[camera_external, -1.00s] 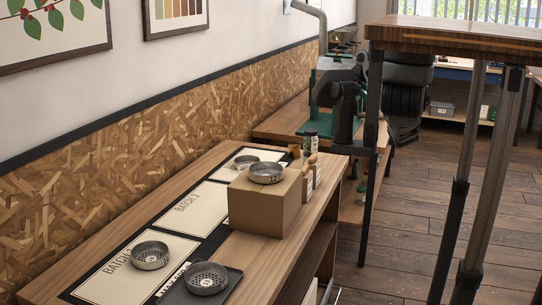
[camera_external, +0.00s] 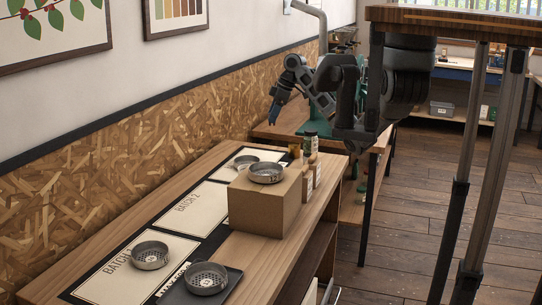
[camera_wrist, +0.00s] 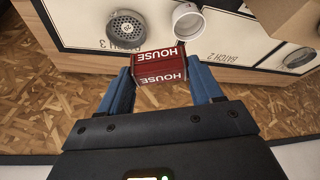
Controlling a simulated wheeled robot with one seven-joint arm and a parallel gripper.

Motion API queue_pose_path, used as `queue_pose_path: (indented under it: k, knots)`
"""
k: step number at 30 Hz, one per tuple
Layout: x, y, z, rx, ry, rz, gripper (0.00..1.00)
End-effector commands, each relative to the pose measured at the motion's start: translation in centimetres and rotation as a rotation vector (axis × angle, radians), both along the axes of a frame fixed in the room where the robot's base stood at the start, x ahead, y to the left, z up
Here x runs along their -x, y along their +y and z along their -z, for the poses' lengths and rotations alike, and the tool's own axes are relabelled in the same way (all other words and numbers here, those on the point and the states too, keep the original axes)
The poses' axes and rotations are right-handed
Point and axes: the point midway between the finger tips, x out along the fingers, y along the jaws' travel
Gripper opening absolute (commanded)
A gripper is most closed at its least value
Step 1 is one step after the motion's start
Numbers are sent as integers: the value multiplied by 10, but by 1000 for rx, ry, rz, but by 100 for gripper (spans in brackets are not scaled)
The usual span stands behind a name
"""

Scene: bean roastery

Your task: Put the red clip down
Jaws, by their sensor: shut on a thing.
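My gripper (camera_wrist: 161,82) shows two blue fingers in the wrist view, shut on the red clip (camera_wrist: 160,65). The clip is a red block with white "HOUSE" lettering on two faces, held between the fingertips. The clip cannot be made out in that view.
The table (camera_external: 283,255) bears batch cards, metal sieves and a cardboard box (camera_external: 264,204) with a sieve on top. Bottles (camera_external: 310,145) stand behind the box. The wrist view shows a sieve (camera_wrist: 125,29) and a white cup (camera_wrist: 188,20) beyond the clip.

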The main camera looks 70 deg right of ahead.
Motion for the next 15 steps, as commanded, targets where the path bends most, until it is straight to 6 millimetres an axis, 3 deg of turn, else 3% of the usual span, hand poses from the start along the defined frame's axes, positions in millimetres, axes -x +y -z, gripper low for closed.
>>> queue_pose_path:
  k: [10,15]
  knots:
    - [1,1,64,-7,3,0,32]
    - [-1,1,80,-4,-4,-1,32]
